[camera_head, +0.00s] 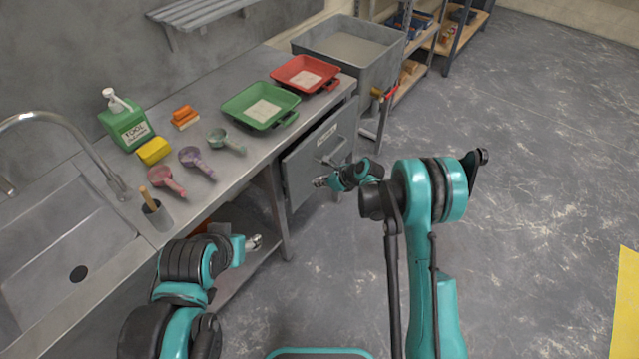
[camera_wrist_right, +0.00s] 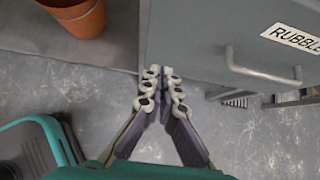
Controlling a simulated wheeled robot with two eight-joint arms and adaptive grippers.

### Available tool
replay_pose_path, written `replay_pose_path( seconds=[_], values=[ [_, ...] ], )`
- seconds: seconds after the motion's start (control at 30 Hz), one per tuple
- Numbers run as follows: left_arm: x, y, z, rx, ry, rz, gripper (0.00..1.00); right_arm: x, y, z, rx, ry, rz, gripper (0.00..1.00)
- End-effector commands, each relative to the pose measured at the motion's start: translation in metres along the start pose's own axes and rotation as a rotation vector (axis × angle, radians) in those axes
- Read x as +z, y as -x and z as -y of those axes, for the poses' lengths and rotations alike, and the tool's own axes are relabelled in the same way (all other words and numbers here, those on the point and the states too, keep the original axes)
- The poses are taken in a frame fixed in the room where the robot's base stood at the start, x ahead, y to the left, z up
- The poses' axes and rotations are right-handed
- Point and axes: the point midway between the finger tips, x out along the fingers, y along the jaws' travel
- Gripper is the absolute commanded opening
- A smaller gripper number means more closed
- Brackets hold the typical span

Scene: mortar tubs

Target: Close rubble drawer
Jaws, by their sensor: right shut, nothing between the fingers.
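The rubble drawer (camera_head: 305,172) is a grey front under the counter, with a white label and a bar handle. In the right wrist view its front (camera_wrist_right: 195,40) carries the label "RUBBLE" and the handle (camera_wrist_right: 262,72). How far it stands out is hard to tell. My right gripper (camera_head: 320,182) is in front of the drawer; in the wrist view its fingertips (camera_wrist_right: 162,88) are together and empty, near the drawer's lower left part and left of the handle. My left gripper (camera_head: 254,243) is beside the counter's lower shelf, too small to read.
The counter holds a green tray (camera_head: 260,106), a red tray (camera_head: 305,74), scoops, sponges and a soap bottle (camera_head: 126,122). A grey tub (camera_head: 350,48) stands beyond. A terracotta pot (camera_wrist_right: 78,14) is on the lower shelf.

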Motion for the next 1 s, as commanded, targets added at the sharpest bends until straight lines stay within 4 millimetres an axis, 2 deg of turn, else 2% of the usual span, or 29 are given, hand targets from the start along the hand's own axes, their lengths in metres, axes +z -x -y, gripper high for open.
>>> replay_pose_path(
  seconds=[0.03,0.2,0.3,0.4,0.6,1.0],
  values=[
    [0.005,-0.006,0.0,0.0,0.0,0.0,0.52,-0.003,-0.015,-0.001,0.002,0.002,0.0,0.0],
    [0.013,-0.017,0.0,0.0,0.0,0.0,0.52,-0.003,-0.052,0.0,0.001,0.002,-0.001,0.0],
    [0.016,-0.022,0.0,0.0,0.0,0.0,0.52,-0.001,-0.07,-0.001,0.001,0.001,-0.001,0.0],
    [0.019,-0.027,0.0,0.0,0.0,0.0,0.52,0.013,-0.08,-0.001,0.002,0.002,-0.001,0.0],
    [0.022,-0.031,0.0,0.0,0.0,0.0,0.52,0.025,-0.09,0.0,0.0,0.0,-0.002,0.0],
    [0.022,-0.031,0.0,0.0,0.0,0.0,0.52,0.029,-0.092,0.0,0.0,0.0,-0.002,0.0]
  ],
)
